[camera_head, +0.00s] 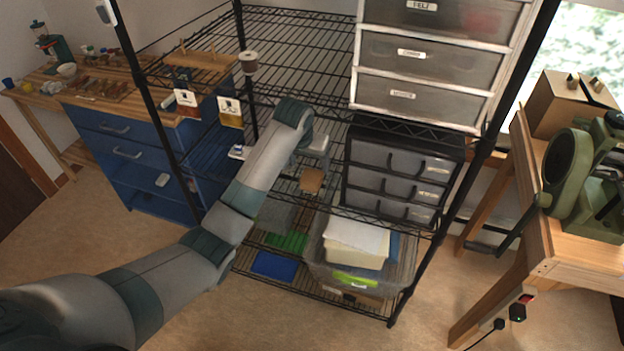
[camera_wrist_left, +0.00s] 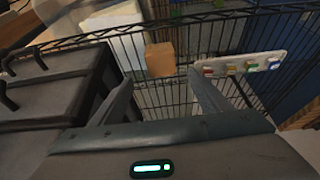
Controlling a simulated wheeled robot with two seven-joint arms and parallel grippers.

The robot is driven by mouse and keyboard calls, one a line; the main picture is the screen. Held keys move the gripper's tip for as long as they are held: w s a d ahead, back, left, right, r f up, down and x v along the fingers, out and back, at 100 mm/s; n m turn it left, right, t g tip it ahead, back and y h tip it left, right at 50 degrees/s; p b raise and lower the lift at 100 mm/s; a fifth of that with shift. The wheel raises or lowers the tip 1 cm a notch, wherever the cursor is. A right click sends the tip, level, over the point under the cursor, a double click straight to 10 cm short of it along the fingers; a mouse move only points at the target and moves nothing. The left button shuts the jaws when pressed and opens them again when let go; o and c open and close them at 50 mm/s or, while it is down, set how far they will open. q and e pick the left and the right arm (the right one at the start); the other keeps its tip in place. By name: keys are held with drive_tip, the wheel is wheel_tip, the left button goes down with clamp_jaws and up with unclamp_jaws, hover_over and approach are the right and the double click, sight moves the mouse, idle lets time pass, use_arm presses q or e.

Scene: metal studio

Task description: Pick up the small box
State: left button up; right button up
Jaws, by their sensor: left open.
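The small box (camera_head: 312,180) is a brown cube on the black wire shelf, in the middle of the head view. In the left wrist view the small box (camera_wrist_left: 160,60) is ahead of the fingers, a little above the picture's middle. My left gripper (camera_head: 316,160) reaches into the rack, close to the box in the head view. In the left wrist view my left gripper (camera_wrist_left: 162,88) is open and empty, its fingers spread to either side below the box. I cannot tell the exact gap to the box. My right gripper is not in view.
A black drawer unit (camera_head: 395,178) stands right of the box on the shelf. Wire shelving (camera_head: 300,42) and a rack post (camera_head: 243,60) surround my arm. A clear bin (camera_head: 320,262) with papers is below. A strip with coloured pieces (camera_wrist_left: 240,64) is right of the box in the wrist view.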

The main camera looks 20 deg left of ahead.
sight(311, 176)
use_arm(q)
drive_tip(key=shift+p+x, duration=0.55)
drive_tip(key=shift+x, duration=1.95)
drive_tip(key=shift+f, duration=0.15)
drive_tip(key=shift+w+a+f+p, duration=0.1)
drive_tip(key=shift+w+f+p, duration=0.1)
drive_tip(key=shift+f+p, duration=0.4)
drive_tip(key=shift+x, duration=0.85)
drive_tip(key=shift+p+x, duration=0.35)
drive_tip(key=shift+x, duration=0.65)
drive_tip(key=shift+s, duration=0.1)
drive_tip(key=c, duration=1.1)
